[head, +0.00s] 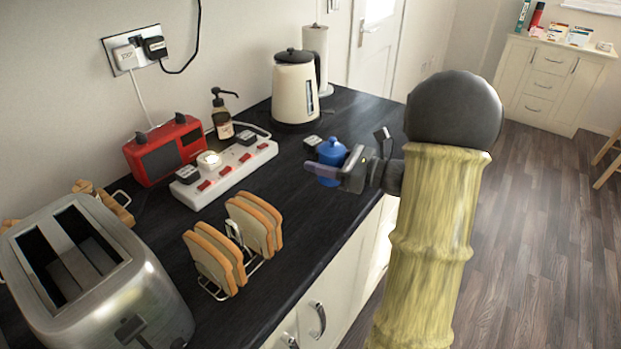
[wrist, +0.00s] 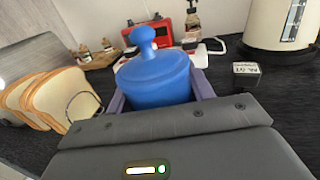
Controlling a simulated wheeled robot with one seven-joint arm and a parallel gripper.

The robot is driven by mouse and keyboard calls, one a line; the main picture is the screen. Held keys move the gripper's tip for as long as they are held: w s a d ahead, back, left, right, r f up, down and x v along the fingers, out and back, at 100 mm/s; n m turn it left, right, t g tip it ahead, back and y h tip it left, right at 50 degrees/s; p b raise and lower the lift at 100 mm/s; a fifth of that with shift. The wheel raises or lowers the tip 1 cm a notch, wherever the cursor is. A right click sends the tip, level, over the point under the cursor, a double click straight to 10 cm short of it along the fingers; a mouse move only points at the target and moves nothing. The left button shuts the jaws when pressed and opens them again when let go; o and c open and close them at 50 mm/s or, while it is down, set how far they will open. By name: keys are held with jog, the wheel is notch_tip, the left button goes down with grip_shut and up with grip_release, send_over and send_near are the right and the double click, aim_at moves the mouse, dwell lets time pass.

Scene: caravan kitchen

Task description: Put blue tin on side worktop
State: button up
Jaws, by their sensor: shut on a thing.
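The blue tin (head: 331,150) has a lid with a round knob and is upright at the right part of the dark worktop (head: 300,225). My gripper (head: 332,172) is shut on the tin, with a finger on each side of it. In the wrist view the tin (wrist: 152,80) sits between the purplish fingers. I cannot tell whether its base touches the worktop. Its lower part is hidden by the gripper. A white side cabinet (head: 550,85) with several items on top stands at the far right; I cannot tell if its top is the side worktop.
A cream kettle (head: 294,88) stands behind the tin, with a small black box (head: 312,143) close by. A white power strip (head: 225,172), red radio (head: 165,150), toast rack with bread (head: 232,240) and toaster (head: 85,275) are to the left. The wooden floor at right is mostly clear.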

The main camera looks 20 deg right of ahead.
aim_at(322, 178)
jog(key=shift+a+f, duration=0.15)
jog(key=shift+f, duration=0.65)
jog(key=shift+w+f+b, duration=0.1)
jog(key=shift+f+b, duration=0.25)
jog(key=shift+f, duration=1.55)
jog(key=shift+f, duration=0.1)
jog(key=o, duration=1)
jog(key=v, duration=1.2)
